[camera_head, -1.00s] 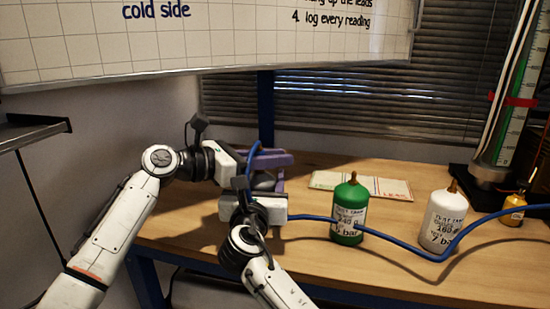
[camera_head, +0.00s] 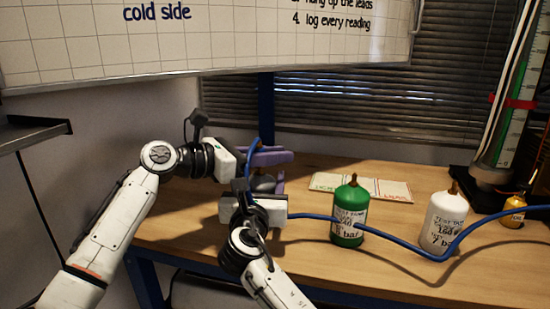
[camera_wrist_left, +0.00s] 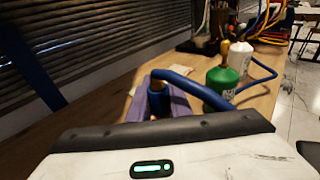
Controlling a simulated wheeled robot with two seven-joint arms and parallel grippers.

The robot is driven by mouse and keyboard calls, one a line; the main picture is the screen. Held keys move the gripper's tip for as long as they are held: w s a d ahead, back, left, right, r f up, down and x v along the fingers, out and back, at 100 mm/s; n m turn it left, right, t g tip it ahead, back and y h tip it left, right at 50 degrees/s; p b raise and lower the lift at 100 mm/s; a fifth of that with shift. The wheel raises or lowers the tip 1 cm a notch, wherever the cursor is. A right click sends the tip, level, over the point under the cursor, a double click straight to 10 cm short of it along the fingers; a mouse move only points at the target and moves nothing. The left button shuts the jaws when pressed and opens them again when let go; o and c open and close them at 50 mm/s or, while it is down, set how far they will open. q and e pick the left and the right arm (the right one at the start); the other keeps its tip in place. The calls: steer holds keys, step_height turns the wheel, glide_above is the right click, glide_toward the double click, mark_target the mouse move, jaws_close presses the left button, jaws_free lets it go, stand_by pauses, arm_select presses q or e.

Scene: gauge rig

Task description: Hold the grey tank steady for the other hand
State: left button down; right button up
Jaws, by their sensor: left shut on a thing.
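The grey tank (camera_head: 263,184) stands at the left of the wooden bench, mostly hidden behind my arms and purple finger parts. My left gripper (camera_head: 270,168) comes in from the left and is shut on it around its upper part. The end of a blue hose (camera_head: 320,217) is at the tank's top; in the left wrist view the hose (camera_wrist_left: 185,84) bends down there between purple parts. My right gripper (camera_head: 283,206) is in front of the tank, close to it; its fingertips are hidden, so I cannot tell its opening or whether it touches.
A green tank (camera_head: 349,213) and a white tank (camera_head: 443,222) stand to the right, with the hose passing across them. A flat card (camera_head: 360,187) lies behind. A small yellow bottle (camera_head: 513,211) and a tall gauge column (camera_head: 510,120) are at far right.

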arm_select(q)
steer(key=shift+r, duration=2.25)
arm_select(e)
steer(key=shift+d+f, duration=0.1)
steer(key=o, duration=1.3)
steer(key=shift+o, duration=0.2)
steer(key=s, duration=0.4)
steer(key=s+a, duration=0.1)
steer(key=s, duration=0.3)
steer(key=s+a, duration=0.1)
steer(key=s, duration=0.3)
steer(key=shift+w, duration=0.1)
